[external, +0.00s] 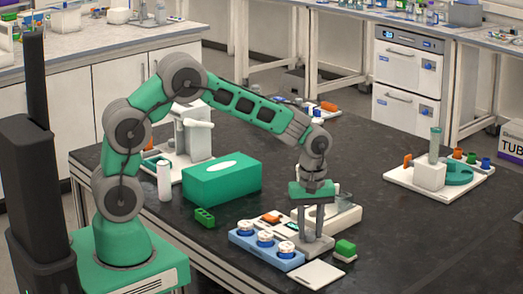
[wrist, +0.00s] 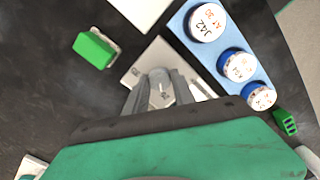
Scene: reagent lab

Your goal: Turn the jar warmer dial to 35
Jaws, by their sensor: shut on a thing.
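My gripper (external: 312,233) points straight down over the pale plate (external: 322,246) of the jar warmer, at the front middle of the dark bench. In the wrist view my gripper (wrist: 161,92) is shut on the dial, a grey knob (wrist: 160,76) standing on the pale plate (wrist: 135,72). The fingers cover most of the knob, and its setting cannot be read. Jars with white lids (external: 265,240) stand in a blue holder (external: 240,236) to the left; the wrist view shows a lid (wrist: 206,22) marked "J42" and "30".
A green block (external: 345,248) sits close on the right, and a white flat square (external: 317,274) lies in front. A green box (external: 222,179) and a small green block (external: 204,216) are farther left. Bench to the right is clear up to a white station (external: 430,178).

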